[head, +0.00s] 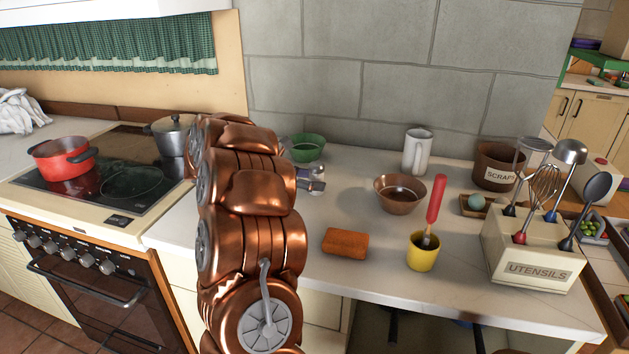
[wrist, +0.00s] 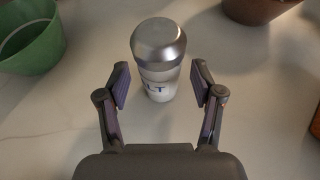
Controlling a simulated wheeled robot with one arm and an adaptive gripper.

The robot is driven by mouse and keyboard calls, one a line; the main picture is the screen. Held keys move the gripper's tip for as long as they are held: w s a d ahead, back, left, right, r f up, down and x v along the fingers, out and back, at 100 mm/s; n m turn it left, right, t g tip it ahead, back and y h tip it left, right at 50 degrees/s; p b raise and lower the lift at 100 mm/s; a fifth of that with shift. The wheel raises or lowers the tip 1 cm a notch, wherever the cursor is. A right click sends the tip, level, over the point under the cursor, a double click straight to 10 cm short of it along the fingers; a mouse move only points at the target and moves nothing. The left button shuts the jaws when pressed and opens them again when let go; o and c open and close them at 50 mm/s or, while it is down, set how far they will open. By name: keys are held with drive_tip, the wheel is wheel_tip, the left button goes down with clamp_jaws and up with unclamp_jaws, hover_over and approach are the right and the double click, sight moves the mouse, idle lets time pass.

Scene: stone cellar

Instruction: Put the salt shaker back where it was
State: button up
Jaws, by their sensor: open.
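The salt shaker (wrist: 159,45) stands upright on the pale counter in the wrist view. It has a silvery domed cap and a white body with dark letters, of which "LT" shows. My gripper (wrist: 160,84) is open, with one finger on each side of the shaker's body. A gap shows between each finger pad and the shaker, so it is not gripped. In the head view my copper-coloured arm hides most of this spot. A small silvery shape shows at the arm's right edge, but I cannot tell if it is shaker or gripper.
A green bowl (head: 307,148) is at the back, left of the shaker in the wrist view (wrist: 30,40). The stove (head: 100,185) is left.

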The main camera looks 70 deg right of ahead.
drive_tip(key=b+v, duration=0.1)
drive_tip(key=v, duration=0.9)
drive_tip(key=shift+w+a+r, duration=0.15)
drive_tip(key=shift+w+a, duration=0.05)
drive_tip(key=shift+a, duration=0.05)
